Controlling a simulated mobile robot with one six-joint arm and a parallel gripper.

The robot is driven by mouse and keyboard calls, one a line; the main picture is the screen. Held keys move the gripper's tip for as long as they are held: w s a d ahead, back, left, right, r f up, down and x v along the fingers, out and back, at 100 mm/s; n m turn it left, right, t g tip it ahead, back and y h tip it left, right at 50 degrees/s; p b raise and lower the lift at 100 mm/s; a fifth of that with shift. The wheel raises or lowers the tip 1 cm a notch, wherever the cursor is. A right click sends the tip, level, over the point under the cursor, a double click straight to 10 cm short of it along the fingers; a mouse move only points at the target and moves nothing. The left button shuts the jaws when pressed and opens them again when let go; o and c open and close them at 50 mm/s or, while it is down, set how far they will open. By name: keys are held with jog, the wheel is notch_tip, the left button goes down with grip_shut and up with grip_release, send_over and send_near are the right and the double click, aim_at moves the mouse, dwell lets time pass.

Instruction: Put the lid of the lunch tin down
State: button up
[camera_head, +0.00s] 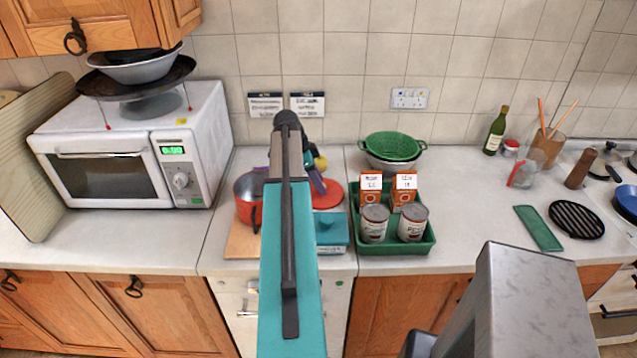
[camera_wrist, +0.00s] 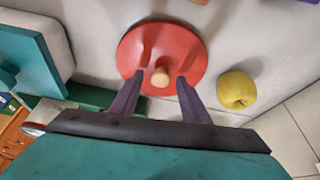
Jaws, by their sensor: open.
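The lunch tin (camera_head: 332,250) stands on the counter left of the green tray, pale below with a teal lid (camera_head: 331,230). In the wrist view the teal lid (camera_wrist: 35,62) is at the left edge over a pale, round-cornered body (camera_wrist: 62,50); I cannot tell how far it is raised. My gripper (camera_wrist: 161,78) is open, with its purple fingertips apart from the lunch tin. They appear on either side of the wooden knob of a round red lid (camera_wrist: 160,40); contact is unclear. In the head view my arm hides most of my gripper (camera_head: 318,186).
A red pot (camera_head: 248,212) stands left of my arm. The green tray (camera_head: 397,247) with cans and cartons is to the right. A yellow apple (camera_wrist: 237,90) lies beside the red lid. The microwave (camera_head: 130,150) stands at left. Counter right of the tray is partly clear.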

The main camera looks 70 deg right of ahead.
jog(key=b+v, duration=0.3)
jog(key=v, duration=0.9)
jog(key=shift+f, duration=0.1)
dwell(0.8)
